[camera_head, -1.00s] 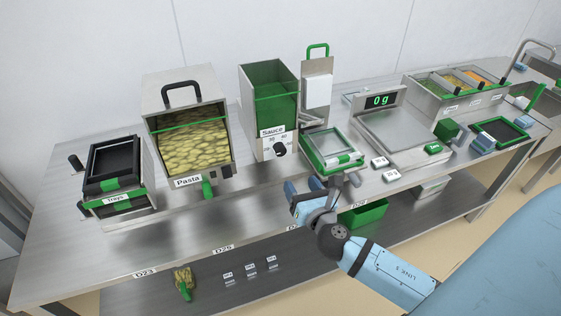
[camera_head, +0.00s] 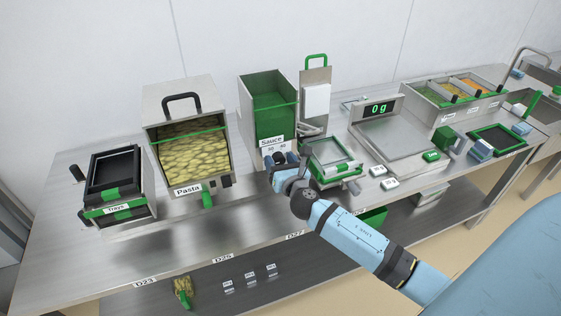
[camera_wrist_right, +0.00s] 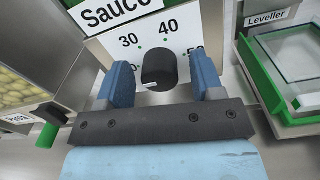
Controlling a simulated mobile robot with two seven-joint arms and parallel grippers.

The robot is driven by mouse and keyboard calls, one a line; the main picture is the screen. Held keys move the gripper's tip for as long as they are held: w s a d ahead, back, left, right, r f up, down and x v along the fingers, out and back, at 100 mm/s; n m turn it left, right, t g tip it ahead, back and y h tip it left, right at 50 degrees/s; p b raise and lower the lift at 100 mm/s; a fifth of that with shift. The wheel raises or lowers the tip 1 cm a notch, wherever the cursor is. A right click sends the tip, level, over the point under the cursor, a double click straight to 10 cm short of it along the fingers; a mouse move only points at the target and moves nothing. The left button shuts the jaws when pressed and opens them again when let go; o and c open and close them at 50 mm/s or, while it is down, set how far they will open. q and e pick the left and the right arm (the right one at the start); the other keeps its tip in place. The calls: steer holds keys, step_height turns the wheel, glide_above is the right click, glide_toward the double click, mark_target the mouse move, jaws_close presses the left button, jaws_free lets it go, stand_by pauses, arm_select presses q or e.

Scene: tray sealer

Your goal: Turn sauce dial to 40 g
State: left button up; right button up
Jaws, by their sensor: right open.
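The sauce dispenser (camera_head: 268,110) is a steel box with a green front and a "Sauce" label. Its dial (camera_wrist_right: 159,70) is a black knob on a white plate, with 30 and 40 readable above it and 50 partly hidden at right. A small white mark shows at the knob's lower edge; I cannot tell which number it sets. My right gripper (camera_head: 280,160) is at the dispenser's front. In the right wrist view its blue fingers (camera_wrist_right: 162,76) are open, one on each side of the knob, with gaps visible. My left gripper is out of view.
The pasta dispenser (camera_head: 185,108) stands left of the sauce one. The leveller (camera_head: 333,166), with its green-rimmed tray, sits close at right. A scale (camera_head: 393,140) reading 0 g stands farther right. Black trays (camera_head: 117,175) are at far left.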

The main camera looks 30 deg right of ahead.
steer(key=shift+c, duration=0.2)
steer(key=c, duration=0.9)
